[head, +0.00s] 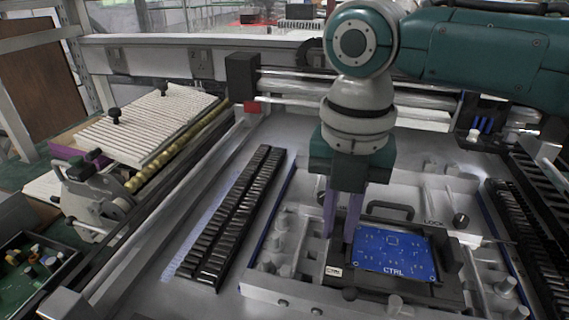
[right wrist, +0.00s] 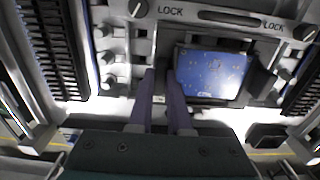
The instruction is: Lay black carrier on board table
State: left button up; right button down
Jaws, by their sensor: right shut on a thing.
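The black carrier (head: 410,292) holds a blue circuit board (head: 395,252) marked CTRL. My right gripper (head: 342,235) points down and is shut on the left side of the carrier. In the right wrist view its two purple fingers (right wrist: 162,100) are at the left of the blue board (right wrist: 212,75). The grey board table (head: 268,284), with pegs, knobs and LOCK marks, lies under and around the carrier. The carrier looks roughly level at the table's middle. I cannot tell whether it touches the table. My left gripper is not in view.
A black slotted rack (head: 235,215) stands left of the board table, and another (head: 530,240) stands at its right. Knobs and pegs rise close around the carrier. A ribbed white plate (head: 150,125) and a bin of small parts (head: 35,270) are further left.

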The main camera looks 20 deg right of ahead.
jog(key=shift+f, duration=0.45)
dwell(0.5)
jog(key=c, duration=0.8)
grip_release()
jog(key=c, duration=0.3)
jog(key=shift+r, duration=0.1)
jog(key=shift+c, duration=0.2)
notch_tip(320, 180, up, 7)
jog(key=p, duration=0.7)
